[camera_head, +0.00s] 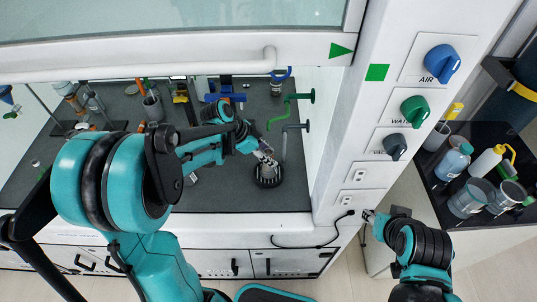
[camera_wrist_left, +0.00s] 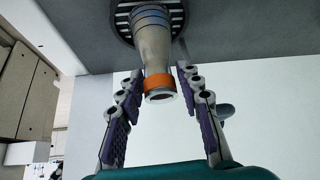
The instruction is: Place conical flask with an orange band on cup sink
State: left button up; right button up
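The conical flask, grey and translucent with an orange band (camera_wrist_left: 158,81) near its mouth, is in the left wrist view. Its base is over the dark slotted cup sink (camera_wrist_left: 124,22) and appears to rest on it. In the head view the cup sink (camera_head: 268,181) is a round black grate near the worktop's front, with the flask hard to make out above it. My left gripper (camera_wrist_left: 160,85) is open, its fingers on either side of the flask neck with small gaps. It also shows over the sink in the head view (camera_head: 265,156). My right gripper (camera_head: 369,215) is by the front panel; its opening is unclear.
Several tools and glassware stand at the back left of the dark worktop (camera_head: 225,195). Green and grey taps (camera_head: 290,128) stand just behind and right of the sink. Bottles and beakers (camera_head: 470,195) are on the right bench. The raised sash (camera_head: 180,60) crosses above.

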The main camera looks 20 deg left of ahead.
pick_arm(q)
jog(key=shift+o, duration=0.2)
jog(key=shift+r, duration=0.1)
jog(key=shift+r, duration=0.25)
jog(key=p+v, duration=0.3)
jog(key=v, duration=0.8)
jog(key=s+d+n+t+y, duration=0.2)
jog(key=s+n+t+y, duration=0.2)
jog(key=s+n, duration=0.8)
jog(key=shift+s+d+r+n+y, duration=0.25)
jog(key=shift+s+r+n+y, duration=0.1)
jog(key=shift+s+y, duration=0.65)
